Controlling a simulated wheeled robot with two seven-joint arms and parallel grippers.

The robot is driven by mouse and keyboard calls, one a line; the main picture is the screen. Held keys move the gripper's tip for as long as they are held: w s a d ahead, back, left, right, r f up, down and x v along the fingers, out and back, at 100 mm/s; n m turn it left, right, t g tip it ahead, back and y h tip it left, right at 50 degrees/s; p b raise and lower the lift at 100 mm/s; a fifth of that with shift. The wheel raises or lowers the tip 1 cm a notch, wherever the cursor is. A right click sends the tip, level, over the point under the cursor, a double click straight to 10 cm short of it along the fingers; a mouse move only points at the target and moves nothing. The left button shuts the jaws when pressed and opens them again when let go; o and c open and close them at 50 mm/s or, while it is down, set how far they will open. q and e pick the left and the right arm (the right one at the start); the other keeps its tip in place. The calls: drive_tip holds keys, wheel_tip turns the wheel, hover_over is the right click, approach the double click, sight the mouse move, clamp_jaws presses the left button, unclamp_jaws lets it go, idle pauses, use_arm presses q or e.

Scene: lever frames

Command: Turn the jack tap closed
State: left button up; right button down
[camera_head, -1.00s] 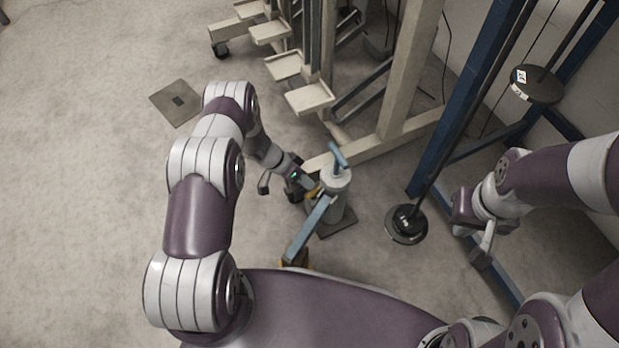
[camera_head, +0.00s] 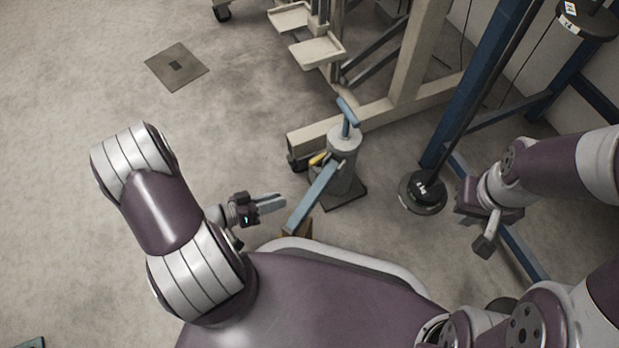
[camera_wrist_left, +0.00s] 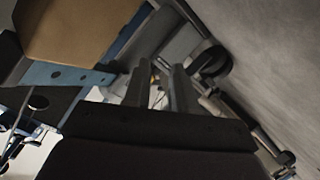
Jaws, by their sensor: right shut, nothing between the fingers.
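The jack (camera_head: 343,160) is a grey upright cylinder on a dark base plate, with a blue handle on top and a blue lever (camera_head: 317,195) slanting down toward me. A small yellow tap (camera_head: 318,159) sits on the jack's left side. My left gripper (camera_head: 284,202) is left of the lever, apart from the tap, with nothing held. In the left wrist view its two dark fingers (camera_wrist_left: 160,88) show a gap between them, so it looks open. The blue lever (camera_wrist_left: 62,75) and its tan end (camera_wrist_left: 80,28) fill the upper left there. My right gripper (camera_head: 484,246) is shut and empty at right.
A beige steel frame (camera_head: 395,113) stands behind the jack. A blue rack post (camera_head: 470,95) and a black round weight (camera_head: 423,192) are to its right. A flat floor plate (camera_head: 177,66) lies at upper left.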

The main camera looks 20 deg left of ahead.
sight(310, 164)
use_arm(q)
wheel_tip(310, 164, up, 4)
drive_tip(key=w+r+m+t, duration=0.1)
drive_tip(key=m+t, duration=0.3)
drive_tip(key=b+x, duration=0.1)
drive_tip(key=x, duration=0.3)
drive_tip(key=b+x, duration=0.2)
drive_tip(key=x, duration=0.1)
drive_tip(key=f+b+x, duration=0.1)
drive_tip(key=b+x, duration=0.1)
drive_tip(key=x, duration=0.2)
drive_tip(key=shift+w+a, duration=0.15)
drive_tip(key=shift+w, duration=0.4)
drive_tip(key=shift+w+d+r, duration=0.2)
drive_tip(key=shift+w+d, duration=0.05)
drive_tip(key=shift+w, duration=0.15)
drive_tip(key=shift+y, duration=0.3)
clamp_jaws()
